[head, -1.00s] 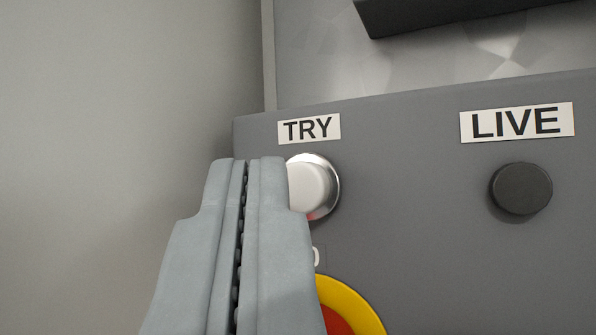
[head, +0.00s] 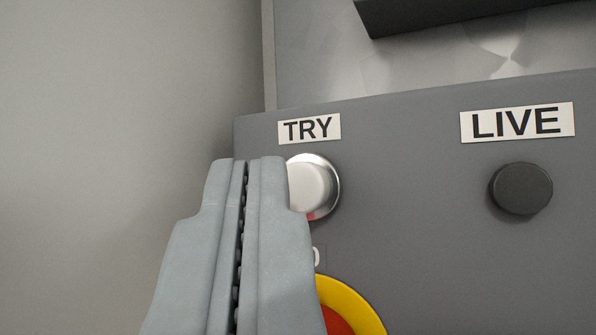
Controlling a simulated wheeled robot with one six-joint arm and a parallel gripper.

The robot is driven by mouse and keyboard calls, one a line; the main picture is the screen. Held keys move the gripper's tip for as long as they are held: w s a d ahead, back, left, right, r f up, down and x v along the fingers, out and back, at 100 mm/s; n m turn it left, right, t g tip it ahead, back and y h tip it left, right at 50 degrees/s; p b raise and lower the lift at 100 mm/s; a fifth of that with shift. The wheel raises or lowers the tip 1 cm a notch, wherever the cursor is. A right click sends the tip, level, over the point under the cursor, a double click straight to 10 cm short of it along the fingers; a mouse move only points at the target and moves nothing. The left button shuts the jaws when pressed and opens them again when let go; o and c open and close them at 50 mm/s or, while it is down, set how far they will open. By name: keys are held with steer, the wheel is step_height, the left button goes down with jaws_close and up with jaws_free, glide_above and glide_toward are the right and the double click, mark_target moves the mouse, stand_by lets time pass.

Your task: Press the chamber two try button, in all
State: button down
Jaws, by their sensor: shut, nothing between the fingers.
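The try button (head: 314,186) is a round silver button with a shiny rim, below a white label reading TRY (head: 309,129). My gripper (head: 245,162) is shut and empty, its two grey fingers side by side. Its fingertips overlap the left part of the button in the picture and hide that edge. I cannot tell whether the fingertips touch the button. No chamber number shows in view.
A black round button (head: 521,188) sits to the right under a LIVE label (head: 517,122). A yellow ring (head: 352,298) with a red centre lies below the try button, partly hidden by my gripper. A dark bar (head: 440,14) juts out above the grey panel (head: 420,230).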

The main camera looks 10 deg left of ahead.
steer(key=shift+w, duration=0.15)
steer(key=shift+w+d, duration=0.1)
steer(key=shift+w, duration=0.15)
steer(key=shift+w+d, duration=0.15)
steer(key=shift+w, duration=0.35)
stand_by(1.1)
steer(key=shift+s, duration=0.2)
steer(key=shift+s+a, duration=0.25)
steer(key=shift+s, duration=0.45)
steer(key=shift+s, duration=0.1)
steer(key=s, duration=0.1)
steer(key=s+a, duration=0.1)
steer(key=s, duration=0.2)
steer(key=shift+s+a, duration=0.25)
steer(key=shift+a, duration=0.05)
stand_by(0.7)
